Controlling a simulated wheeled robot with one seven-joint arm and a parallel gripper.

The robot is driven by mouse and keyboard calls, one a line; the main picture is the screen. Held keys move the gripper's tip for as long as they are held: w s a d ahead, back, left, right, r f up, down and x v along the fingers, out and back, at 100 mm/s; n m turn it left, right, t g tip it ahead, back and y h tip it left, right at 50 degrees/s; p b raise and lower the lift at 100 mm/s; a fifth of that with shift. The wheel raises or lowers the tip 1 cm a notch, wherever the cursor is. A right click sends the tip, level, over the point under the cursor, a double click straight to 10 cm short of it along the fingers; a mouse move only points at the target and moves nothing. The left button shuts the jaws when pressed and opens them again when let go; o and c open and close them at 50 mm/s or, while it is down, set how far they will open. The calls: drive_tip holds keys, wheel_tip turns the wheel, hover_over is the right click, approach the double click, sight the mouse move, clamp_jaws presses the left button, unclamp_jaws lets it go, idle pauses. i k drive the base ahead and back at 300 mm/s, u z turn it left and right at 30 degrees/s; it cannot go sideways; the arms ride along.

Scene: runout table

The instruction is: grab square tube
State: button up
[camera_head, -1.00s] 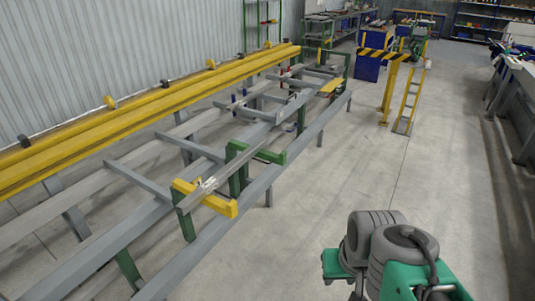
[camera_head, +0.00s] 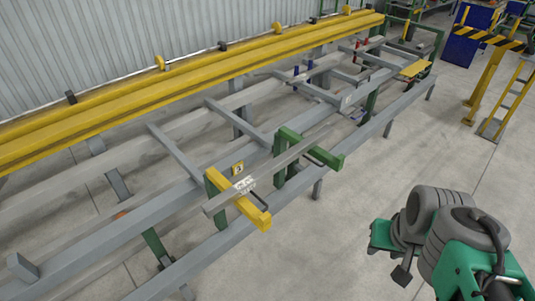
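The square tube (camera_head: 289,157) is a long grey metal bar with a pale label near its close end. It lies across a yellow bracket (camera_head: 240,200) and a green bracket (camera_head: 318,152) on the runout table (camera_head: 215,246). Its close end sticks out a little past the yellow bracket. My arm, grey and green, is at the lower right, apart from the tube, with clear floor between. A small dark part hangs below the arm, but I cannot make out the gripper's fingers.
Long yellow beams (camera_head: 200,88) run along the back of the table by the corrugated wall. A striped yellow post (camera_head: 487,75) and a yellow ladder (camera_head: 507,100) stand at the upper right. The floor (camera_head: 390,175) in front of the table is clear.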

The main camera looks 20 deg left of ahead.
sight(225, 199)
drive_tip(key=u, duration=0.6)
drive_tip(key=i, duration=0.7)
drive_tip(key=u, duration=1)
drive_tip(key=i, duration=0.3)
drive_tip(key=u, duration=0.3)
